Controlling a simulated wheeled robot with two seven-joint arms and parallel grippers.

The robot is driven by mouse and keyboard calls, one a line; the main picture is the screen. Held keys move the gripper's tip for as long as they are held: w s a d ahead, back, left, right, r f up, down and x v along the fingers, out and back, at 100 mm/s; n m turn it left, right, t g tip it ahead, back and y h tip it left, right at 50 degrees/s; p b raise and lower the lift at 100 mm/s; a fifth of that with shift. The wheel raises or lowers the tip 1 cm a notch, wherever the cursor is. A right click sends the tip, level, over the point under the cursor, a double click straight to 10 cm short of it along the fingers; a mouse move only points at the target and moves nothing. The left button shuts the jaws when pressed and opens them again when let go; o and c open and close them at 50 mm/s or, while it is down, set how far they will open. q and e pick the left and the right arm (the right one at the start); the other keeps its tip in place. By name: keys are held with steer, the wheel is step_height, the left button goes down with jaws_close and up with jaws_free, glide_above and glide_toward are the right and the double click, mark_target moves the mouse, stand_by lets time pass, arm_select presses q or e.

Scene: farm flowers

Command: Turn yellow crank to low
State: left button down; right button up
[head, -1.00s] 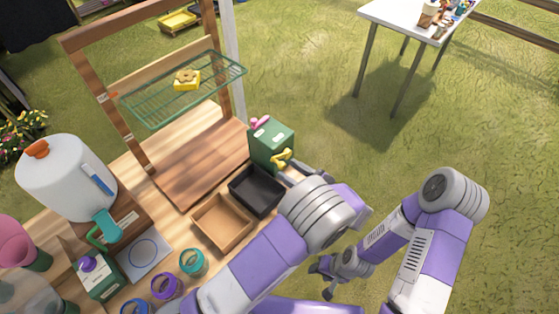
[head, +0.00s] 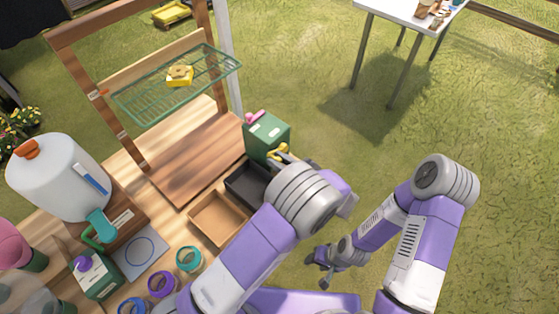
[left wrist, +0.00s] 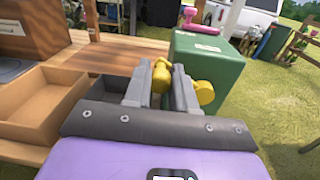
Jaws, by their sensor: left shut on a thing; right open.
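The yellow crank (left wrist: 160,76) sticks out from the front of a green box (left wrist: 207,72) with a pink handle on top. My left gripper (left wrist: 162,82) is shut on the crank, with one finger on each side of it. In the head view the green box (head: 266,137) stands at the right end of the wooden bench, and the crank (head: 279,152) is partly hidden by my left gripper (head: 284,161). My right gripper (head: 324,268) is open and empty, low over the grass. Any low marking on the box is too small to read.
A black tray (head: 232,187) and a tan tray (head: 198,212) lie beside the box on the bench. A wire shelf (head: 205,75) holds a yellow item. A white dispenser (head: 50,178) stands at the left.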

arm_select(q)
steer(key=shift+f, duration=0.15)
steer(key=n+b, duration=0.1)
steer(key=f+n+b, duration=0.2)
steer(key=n, duration=0.1)
steer(key=shift+s+a+f, duration=0.2)
steer(key=shift+s+a, duration=0.05)
steer(key=shift+s, duration=0.15)
steer(key=shift+f+n+b, duration=0.9)
steer(key=shift+n+b, duration=0.1)
steer(key=shift+n, duration=0.4)
steer(key=c, duration=0.9)
jaws_free()
steer(key=shift+c, duration=0.2)
steer(key=shift+r, duration=0.1)
